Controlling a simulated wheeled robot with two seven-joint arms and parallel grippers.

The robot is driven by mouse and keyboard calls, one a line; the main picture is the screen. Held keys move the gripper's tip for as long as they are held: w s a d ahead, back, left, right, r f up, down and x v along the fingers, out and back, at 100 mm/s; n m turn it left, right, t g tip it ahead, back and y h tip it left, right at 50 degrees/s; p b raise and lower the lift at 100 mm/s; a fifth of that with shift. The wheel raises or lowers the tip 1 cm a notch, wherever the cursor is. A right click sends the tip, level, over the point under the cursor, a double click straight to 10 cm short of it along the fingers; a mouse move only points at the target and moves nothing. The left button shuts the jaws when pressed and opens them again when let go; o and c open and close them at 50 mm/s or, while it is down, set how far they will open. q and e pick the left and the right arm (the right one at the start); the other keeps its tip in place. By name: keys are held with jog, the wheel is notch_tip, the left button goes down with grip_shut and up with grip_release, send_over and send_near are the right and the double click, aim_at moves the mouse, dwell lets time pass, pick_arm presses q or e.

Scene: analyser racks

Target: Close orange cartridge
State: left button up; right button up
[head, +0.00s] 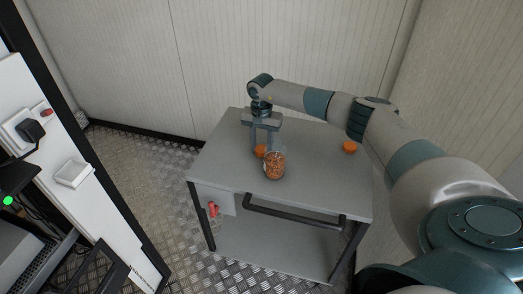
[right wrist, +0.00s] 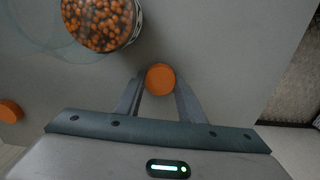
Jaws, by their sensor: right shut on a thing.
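The cartridge (head: 274,168) is a clear jar full of orange beads, standing on the grey table; its side and contents also show in the right wrist view (right wrist: 98,22). My right gripper (head: 264,150) points down at the table just behind the jar. It is shut on an orange cap (right wrist: 160,79), which shows between the fingertips in the right wrist view and partly behind the jar in the head view (head: 260,150). The cap is beside the jar, not on it. I cannot tell whether it touches the tabletop. My left gripper is not in view.
A second orange cap (head: 350,146) lies on the right of the table (head: 215,160). The table has a dark front handle (head: 295,218) and a red item (head: 213,209) at its left side. The tabletop left of the jar is clear. A white panel (head: 75,172) stands at far left.

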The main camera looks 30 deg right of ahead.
aim_at(262, 148)
jog(key=shift+r, duration=0.15)
jog(key=shift+c, duration=0.5)
jog(key=shift+r, duration=0.25)
notch_tip(262, 148, up, 3)
jog(key=shift+r+b, duration=0.2)
jog(key=shift+b, duration=0.4)
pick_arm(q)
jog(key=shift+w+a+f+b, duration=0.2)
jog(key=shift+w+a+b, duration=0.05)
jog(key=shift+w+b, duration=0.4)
pick_arm(e)
notch_tip(262, 148, up, 6)
jog(key=shift+f, duration=0.1)
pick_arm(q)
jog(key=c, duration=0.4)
pick_arm(e)
jog(key=s+a+r+n, duration=0.2)
jog(key=s+a+n, duration=0.15)
jog(key=a, duration=0.45)
jog(key=s+a+r+n, duration=0.1)
jog(key=s+a+n, duration=0.1)
jog(key=s+a, duration=0.4)
jog(key=s+a+r+n, duration=0.1)
jog(key=s+a+n, duration=0.3)
jog(key=s+a, duration=0.4)
jog(key=s, duration=0.6)
jog(key=shift+n, duration=0.35)
